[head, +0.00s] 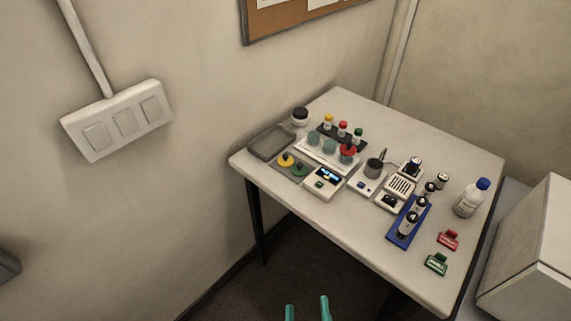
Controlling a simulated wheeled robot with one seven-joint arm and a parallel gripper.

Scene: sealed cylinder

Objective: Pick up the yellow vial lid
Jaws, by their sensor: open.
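A yellow lid (286,160) with a dark knob lies on a small grey mat at the table's left side. A similar green lid (299,171) lies beside it. A vial with a yellow top (328,121) stands in a dark rack farther back, beside red-topped and green-topped ones. My gripper (307,309) shows only as two teal fingertips at the bottom edge. It is open and empty, in front of the table and well apart from the yellow lid. The rest of it is out of frame.
A grey tray (271,142) is left of the lids, and a device with a display (324,182) is right of them. A blue rack (409,222), a bottle (470,198) and red and green clips stand to the right. The table's front left is clear.

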